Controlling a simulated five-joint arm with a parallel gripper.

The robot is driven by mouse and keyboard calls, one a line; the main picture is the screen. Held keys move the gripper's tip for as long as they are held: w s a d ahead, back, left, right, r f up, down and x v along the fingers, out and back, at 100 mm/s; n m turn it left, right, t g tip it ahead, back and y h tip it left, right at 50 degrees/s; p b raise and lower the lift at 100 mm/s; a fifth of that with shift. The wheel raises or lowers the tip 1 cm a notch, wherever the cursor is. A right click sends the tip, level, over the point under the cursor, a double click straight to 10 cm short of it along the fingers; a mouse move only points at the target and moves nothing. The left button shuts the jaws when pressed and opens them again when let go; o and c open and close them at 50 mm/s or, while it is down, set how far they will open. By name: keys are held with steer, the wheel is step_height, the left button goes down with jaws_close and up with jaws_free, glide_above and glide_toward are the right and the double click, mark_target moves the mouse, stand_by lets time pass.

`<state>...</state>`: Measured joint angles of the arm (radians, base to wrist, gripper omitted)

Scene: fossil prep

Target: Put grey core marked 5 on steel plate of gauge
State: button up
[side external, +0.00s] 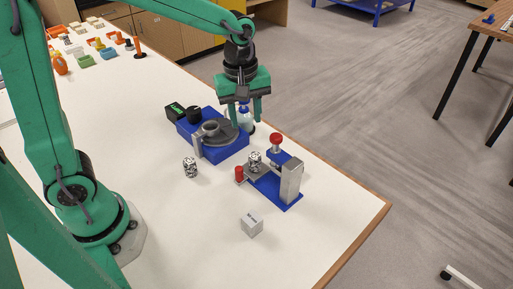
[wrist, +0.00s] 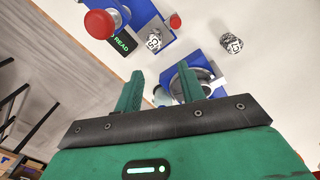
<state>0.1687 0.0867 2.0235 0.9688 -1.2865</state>
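My gripper (side external: 246,123) hangs above the table beside the blue device, fingers apart. In the wrist view, its fingers (wrist: 158,90) are also apart. The gauge has a blue base (side external: 283,204), a grey post, a red knob (side external: 275,139) and a steel plate (side external: 261,174). One speckled grey core (side external: 255,158) stands on the plate; it also shows in the wrist view (wrist: 154,41). Another grey core (side external: 190,167) stands on the table left of the gauge, and in the wrist view (wrist: 231,44) it bears a dark mark. I cannot read either core's number.
A blue device (side external: 229,153) with a grey round cup stands behind the gauge. A white and blue item (side external: 245,117) shows behind my fingers. A pale marked block (side external: 251,223) lies in front. The table's right edge (side external: 355,248) is near; small coloured items lie far left.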

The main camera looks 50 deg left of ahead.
steer(key=s+a+r+m+t, duration=0.2)
steer(key=s+a+r+m, duration=0.1)
steer(key=s+m, duration=0.3)
steer(key=s+a+r+m+t, duration=0.2)
steer(key=s+a+r+m, duration=0.1)
steer(key=s+m, duration=0.3)
steer(key=s+r, duration=0.1)
steer(key=s, duration=0.1)
steer(key=shift+s+a+r+m+t, duration=0.15)
steer(key=shift+s+m+t, duration=0.25)
